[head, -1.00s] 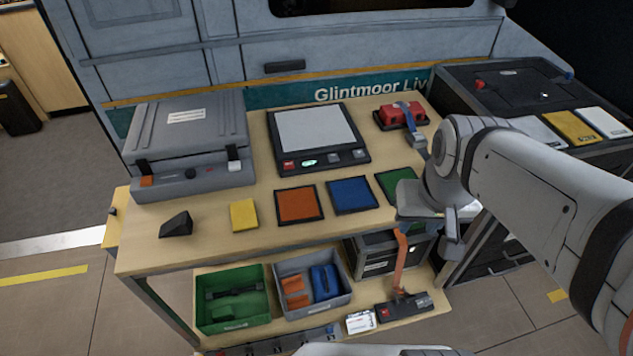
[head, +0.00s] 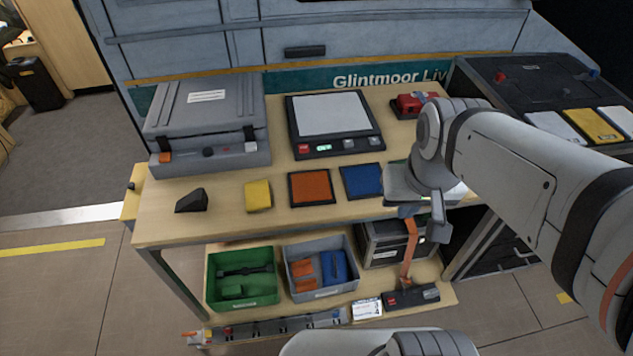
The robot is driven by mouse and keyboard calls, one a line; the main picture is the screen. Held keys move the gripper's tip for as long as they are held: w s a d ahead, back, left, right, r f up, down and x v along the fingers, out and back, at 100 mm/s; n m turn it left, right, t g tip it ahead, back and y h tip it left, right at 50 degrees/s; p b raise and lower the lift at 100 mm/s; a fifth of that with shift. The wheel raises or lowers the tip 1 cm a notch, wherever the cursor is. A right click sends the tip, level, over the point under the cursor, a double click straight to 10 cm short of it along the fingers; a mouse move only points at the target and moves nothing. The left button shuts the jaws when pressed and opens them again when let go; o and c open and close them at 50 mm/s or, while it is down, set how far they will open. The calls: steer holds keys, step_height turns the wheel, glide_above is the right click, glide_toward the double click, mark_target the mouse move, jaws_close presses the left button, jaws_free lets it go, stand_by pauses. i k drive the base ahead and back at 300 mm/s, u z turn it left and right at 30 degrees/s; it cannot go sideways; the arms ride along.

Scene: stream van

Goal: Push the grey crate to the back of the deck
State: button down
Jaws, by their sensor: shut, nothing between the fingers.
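The grey crate (head: 293,284) is an open bin on the lower shelf, the deck (head: 330,301), and holds orange pieces and a blue item. It stands between a green bin (head: 242,299) and a dark box (head: 385,256). My arm comes in from the right over the worktop. My gripper (head: 439,229) is shut and empty near the worktop's front edge, above and to the right of the crate, apart from it. Its fingertips are small and partly hidden by my wrist.
An orange strap (head: 409,245) hangs near my gripper, above a black device (head: 410,296). A white card (head: 367,308) lies at the shelf front. The worktop holds a grey case (head: 205,120), a screen panel (head: 335,120) and coloured pads. A black cabinet (head: 510,90) stands right.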

mark_target(295, 252)
steer(key=u, duration=0.95)
steer(key=k, duration=1.95)
steer(key=z, duration=0.55)
steer(key=i, duration=1.5)
